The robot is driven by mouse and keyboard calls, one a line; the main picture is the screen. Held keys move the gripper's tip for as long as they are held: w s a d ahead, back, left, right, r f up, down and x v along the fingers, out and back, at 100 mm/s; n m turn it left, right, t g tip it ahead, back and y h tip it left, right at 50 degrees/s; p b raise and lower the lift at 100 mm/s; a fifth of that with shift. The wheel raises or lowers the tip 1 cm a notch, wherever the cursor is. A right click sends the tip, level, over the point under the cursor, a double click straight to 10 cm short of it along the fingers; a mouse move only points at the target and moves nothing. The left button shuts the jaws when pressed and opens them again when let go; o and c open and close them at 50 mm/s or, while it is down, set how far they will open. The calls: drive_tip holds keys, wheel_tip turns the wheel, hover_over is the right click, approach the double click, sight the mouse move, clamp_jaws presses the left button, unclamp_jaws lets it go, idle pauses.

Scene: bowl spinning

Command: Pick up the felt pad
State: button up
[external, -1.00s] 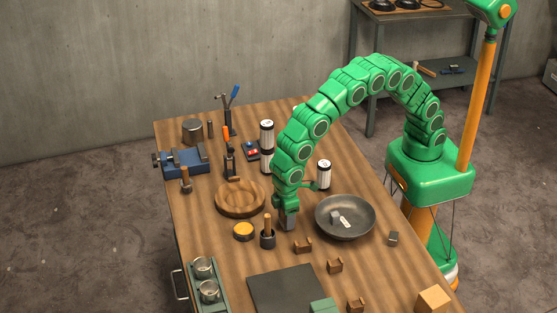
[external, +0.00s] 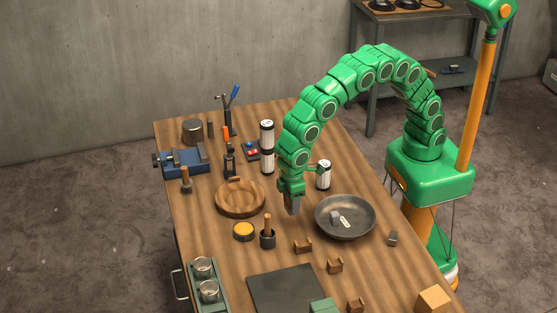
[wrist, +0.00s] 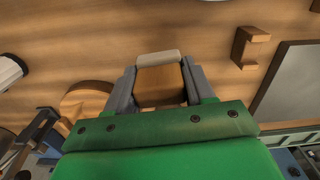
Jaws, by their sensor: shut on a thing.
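My gripper (external: 292,205) hangs over the table, left of the wide grey metal bowl (external: 365,228), with its jaws pointing down. In the wrist view my gripper (wrist: 158,72) is shut on what looks like the felt pad (wrist: 158,58), a pale beige strip spanning the two grey fingertips. A tan area shows between the fingers behind this strip; I cannot tell whether it is part of the pad. In the external view the pad cannot be made out. A small grey piece and a white tag lie in the bowl.
A mallet-like tool in a black cup (external: 267,238) and a yellow-topped tin (external: 244,231) stand just left of my gripper. A round wooden dish (external: 240,212) lies behind them. Small brown wooden blocks (external: 303,246) and a dark mat (external: 286,287) lie nearer the front.

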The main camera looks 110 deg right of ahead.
drive_tip(key=s+d+r, duration=0.4)
drive_tip(key=s+r, duration=0.3)
drive_tip(key=s, duration=0.4)
drive_tip(key=s+a+r+m, duration=0.1)
drive_tip(key=s+a, duration=0.1)
drive_tip(key=s, duration=0.8)
drive_tip(key=s+a+r, duration=0.1)
drive_tip(key=s+a, duration=0.1)
drive_tip(key=s, duration=0.8)
hover_over(355, 222)
drive_tip(key=f, duration=0.5)
drive_tip(key=s+f, duration=0.1)
drive_tip(key=f, duration=0.2)
drive_tip(key=shift+d+f, duration=0.2)
drive_tip(key=shift+d, duration=0.15)
drive_tip(key=shift+w+a+f, duration=0.3)
drive_tip(key=shift+w+f, duration=0.2)
drive_tip(key=shift+f, duration=1.65)
drive_tip(key=shift+f, duration=0.15)
